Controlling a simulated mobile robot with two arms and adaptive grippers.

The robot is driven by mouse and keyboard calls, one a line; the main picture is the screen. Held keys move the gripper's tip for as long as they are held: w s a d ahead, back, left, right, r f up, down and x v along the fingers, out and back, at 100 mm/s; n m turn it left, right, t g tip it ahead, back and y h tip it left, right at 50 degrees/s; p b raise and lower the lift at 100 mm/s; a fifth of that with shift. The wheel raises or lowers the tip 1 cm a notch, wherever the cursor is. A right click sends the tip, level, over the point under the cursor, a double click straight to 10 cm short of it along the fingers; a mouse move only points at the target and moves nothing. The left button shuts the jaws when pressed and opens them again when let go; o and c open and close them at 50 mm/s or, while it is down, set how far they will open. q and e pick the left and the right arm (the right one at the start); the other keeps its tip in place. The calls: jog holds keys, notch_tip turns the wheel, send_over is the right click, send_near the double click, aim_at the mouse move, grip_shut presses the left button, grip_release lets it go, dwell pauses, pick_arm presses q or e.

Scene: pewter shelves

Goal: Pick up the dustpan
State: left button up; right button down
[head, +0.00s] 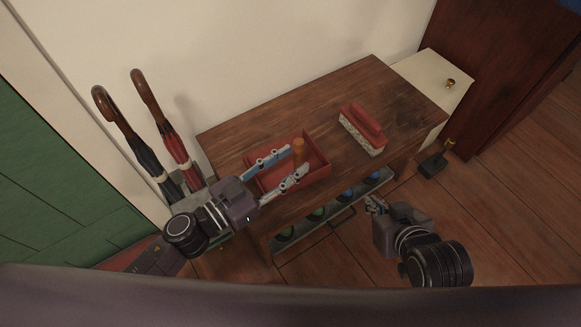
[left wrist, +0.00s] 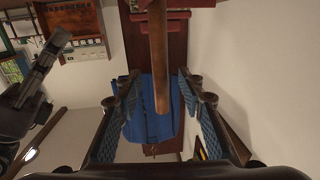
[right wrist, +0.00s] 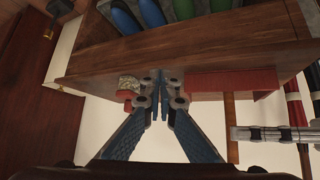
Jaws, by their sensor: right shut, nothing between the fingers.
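The red dustpan (head: 322,164) lies on the wooden bench, its brown handle (head: 298,148) standing upward. My left gripper (head: 297,160) is open over the pan, with the handle near its fingertips. In the left wrist view the handle (left wrist: 158,50) shows between the spread fingers (left wrist: 160,82), with a gap on both sides. My right gripper (head: 375,203) is shut and empty in front of the bench's lower shelf. The right wrist view shows its closed tips (right wrist: 162,80) and the red pan edge (right wrist: 232,83).
A red brush (head: 362,128) with pale bristles lies right of the dustpan on the bench (head: 375,85). Blue and green shoes (head: 346,195) sit on the shelf below. Umbrellas (head: 170,140) stand at left; a white cabinet (head: 440,75) stands at right. A dark object (head: 433,165) is on the floor.

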aim_at(299, 156)
pick_arm(q)
jog(key=shift+x, duration=1.55)
grip_shut()
jog(key=shift+r, duration=0.1)
